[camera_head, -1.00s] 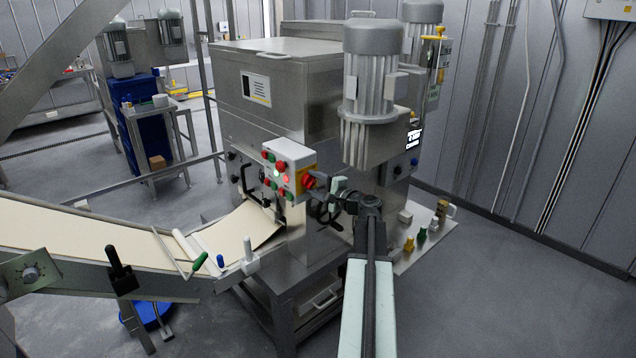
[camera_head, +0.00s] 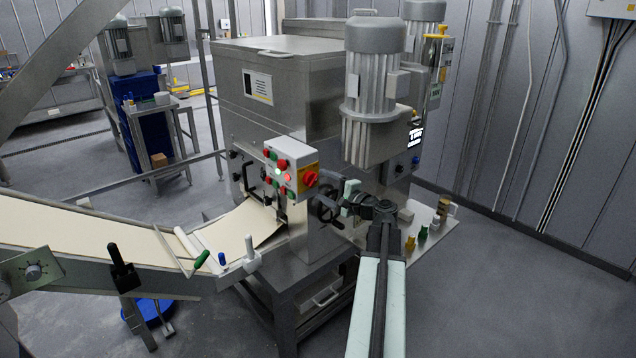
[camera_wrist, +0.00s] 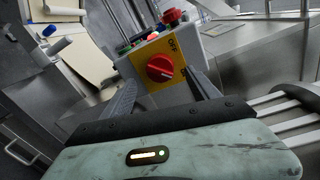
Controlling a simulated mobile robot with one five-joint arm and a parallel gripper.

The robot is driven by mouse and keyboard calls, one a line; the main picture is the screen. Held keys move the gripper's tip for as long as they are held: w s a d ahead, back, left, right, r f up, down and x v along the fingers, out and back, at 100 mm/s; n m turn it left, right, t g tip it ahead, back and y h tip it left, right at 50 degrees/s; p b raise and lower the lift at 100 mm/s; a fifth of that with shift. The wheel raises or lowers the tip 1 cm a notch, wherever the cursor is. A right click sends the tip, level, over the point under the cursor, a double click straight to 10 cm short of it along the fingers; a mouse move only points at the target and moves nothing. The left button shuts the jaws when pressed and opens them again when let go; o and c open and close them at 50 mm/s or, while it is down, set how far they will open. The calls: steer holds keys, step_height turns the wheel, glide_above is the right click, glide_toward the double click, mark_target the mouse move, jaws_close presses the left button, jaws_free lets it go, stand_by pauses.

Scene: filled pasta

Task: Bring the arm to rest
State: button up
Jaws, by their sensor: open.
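My gripper (camera_head: 331,181) is open and empty, to the right of a control box (camera_head: 291,166) on the machine's side. In the wrist view, its two dark fingers (camera_wrist: 165,88) are spread apart. A red rotary switch (camera_wrist: 160,68) on a yellow plate marked OFF shows between and beyond them. The switch also shows in the head view (camera_head: 311,178), clear of the fingers. My pale green arm (camera_head: 376,300) reaches up from the bottom of the head view, bent left at the wrist.
The steel machine (camera_head: 270,95) with grey motors (camera_head: 376,70) stands close behind my arm. A handwheel (camera_head: 325,207) lies just below the gripper. A side plate (camera_head: 432,235) carries several small coloured parts. A conveyor (camera_head: 90,240) with a dough sheet is at left. Floor at right is clear.

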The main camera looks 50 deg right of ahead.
steer(key=s, duration=0.3)
steer(key=shift+a, duration=0.1)
